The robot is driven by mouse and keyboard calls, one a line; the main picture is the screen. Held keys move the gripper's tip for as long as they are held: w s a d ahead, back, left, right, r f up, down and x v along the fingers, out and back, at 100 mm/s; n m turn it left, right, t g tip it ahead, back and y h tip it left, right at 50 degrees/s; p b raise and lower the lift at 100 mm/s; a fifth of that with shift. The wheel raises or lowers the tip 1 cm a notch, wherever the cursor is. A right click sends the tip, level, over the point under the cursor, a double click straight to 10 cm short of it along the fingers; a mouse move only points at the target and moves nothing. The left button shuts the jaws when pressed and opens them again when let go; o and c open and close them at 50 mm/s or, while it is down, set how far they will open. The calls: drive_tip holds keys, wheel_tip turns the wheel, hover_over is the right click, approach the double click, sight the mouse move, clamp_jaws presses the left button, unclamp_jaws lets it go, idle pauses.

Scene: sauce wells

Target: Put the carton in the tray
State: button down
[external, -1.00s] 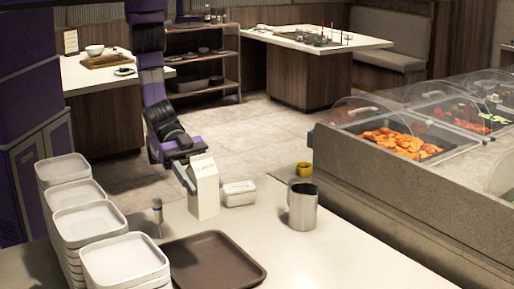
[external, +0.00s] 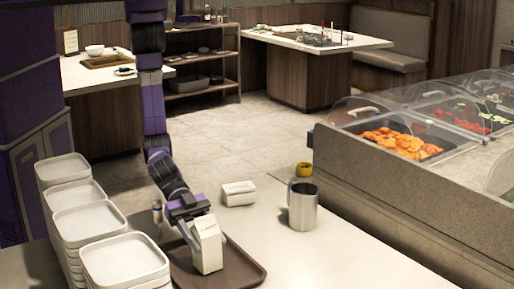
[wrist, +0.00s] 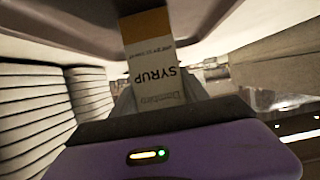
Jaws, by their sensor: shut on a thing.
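The white carton (external: 208,250) is upright or nearly so, with its base over the brown tray (external: 250,275) at the front of the counter. My gripper (external: 203,232) is shut on the carton from behind, with a finger at each side. I cannot tell whether the carton's base touches the tray. In the wrist view the carton (wrist: 155,60) shows a yellow band and the word SYRUP between my fingers. The tray's dark surface (wrist: 90,25) shows behind it there. The arm and carton hide part of the tray.
Stacks of white square dishes (external: 125,258) stand close left of the tray. A white box (external: 238,193) lies behind it. A steel mug (external: 303,208) and a small yellow item (external: 304,169) stand to the right. The counter's front right is clear.

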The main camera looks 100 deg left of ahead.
idle(0.3)
drive_tip(key=shift+f, duration=0.2)
drive_tip(key=c, duration=0.6)
unclamp_jaws()
drive_tip(key=shift+f, duration=0.1)
drive_tip(key=shift+r, duration=0.25)
drive_tip(key=v, duration=1.2)
drive_tip(key=shift+f, duration=0.15)
